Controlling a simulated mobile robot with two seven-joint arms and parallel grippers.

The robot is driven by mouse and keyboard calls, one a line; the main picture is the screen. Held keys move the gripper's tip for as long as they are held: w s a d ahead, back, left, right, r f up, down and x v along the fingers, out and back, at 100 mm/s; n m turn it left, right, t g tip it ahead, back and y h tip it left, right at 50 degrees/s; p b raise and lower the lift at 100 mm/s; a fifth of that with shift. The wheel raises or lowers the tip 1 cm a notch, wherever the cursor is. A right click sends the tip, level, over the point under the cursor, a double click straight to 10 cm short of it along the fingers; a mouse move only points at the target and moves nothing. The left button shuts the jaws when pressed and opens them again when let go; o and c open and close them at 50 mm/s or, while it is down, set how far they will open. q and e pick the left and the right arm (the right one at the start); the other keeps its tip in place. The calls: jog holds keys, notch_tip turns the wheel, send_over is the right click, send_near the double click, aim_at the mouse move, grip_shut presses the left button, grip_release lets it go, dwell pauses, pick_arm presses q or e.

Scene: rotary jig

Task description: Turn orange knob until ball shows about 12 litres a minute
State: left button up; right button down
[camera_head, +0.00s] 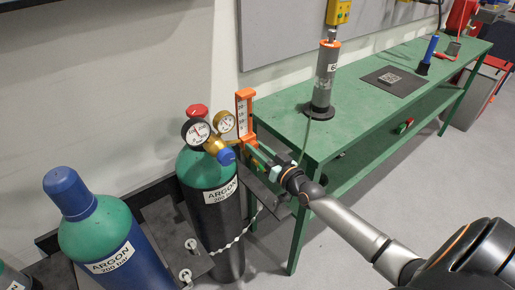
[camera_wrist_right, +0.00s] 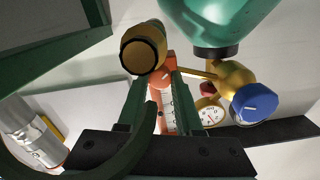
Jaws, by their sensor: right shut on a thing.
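The orange flowmeter (camera_head: 244,100) with a white scale stands upright beside the brass regulator on the middle argon cylinder. It also shows in the right wrist view (camera_wrist_right: 167,105), between my fingers. The ball and its reading are too small to make out. My right gripper (camera_head: 252,155) reaches in from the right at the flowmeter's foot. In the right wrist view its green fingers close on the orange knob (camera_wrist_right: 168,64), which they partly cover. In the head view the knob is mostly hidden by the gripper. My left gripper is in neither view.
The regulator has a blue knob (camera_head: 226,157) and two gauges (camera_head: 197,131) close to my gripper. The middle cylinder (camera_head: 213,215) stands next to a green workbench (camera_head: 290,118). A blue cylinder (camera_head: 100,240) stands at left. A grey tool (camera_head: 322,85) stands on the bench.

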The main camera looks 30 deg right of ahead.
jog(key=shift+m, duration=0.7)
jog(key=c, duration=0.6)
grip_release()
jog(key=s, duration=0.8)
jog(key=s+d, duration=0.1)
jog(key=s, duration=0.3)
jog(key=shift+s, duration=0.25)
